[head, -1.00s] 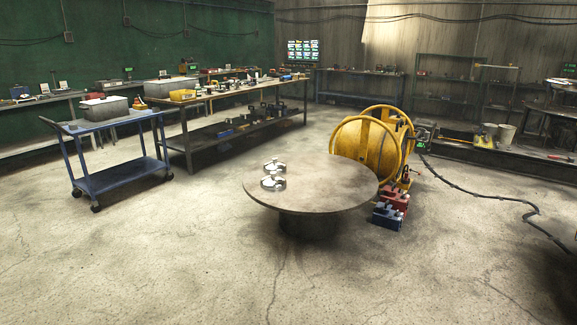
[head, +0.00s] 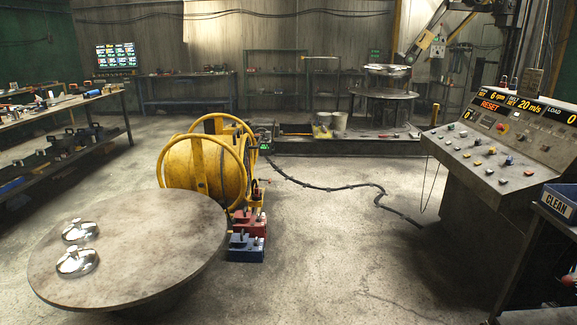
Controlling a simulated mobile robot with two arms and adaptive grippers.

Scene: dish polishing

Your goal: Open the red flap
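No part that I can clearly tell as a red flap shows. Red things in the head view are a small red piece (head: 501,127) on the sloping control console (head: 468,150) at the right, and a red block (head: 249,222) on the floor beside the yellow drum. Both are too small to tell whether either has a flap or a lid. The console carries several buttons and lit displays, one reading RESET (head: 491,106). Neither of my grippers is in view.
A round table (head: 150,255) with two shiny metal lids (head: 77,262) stands front left. The yellow drum (head: 205,165) and a blue block (head: 246,247) are beside it. A black cable (head: 325,188) crosses the floor. Bare floor (head: 335,260) lies before the console.

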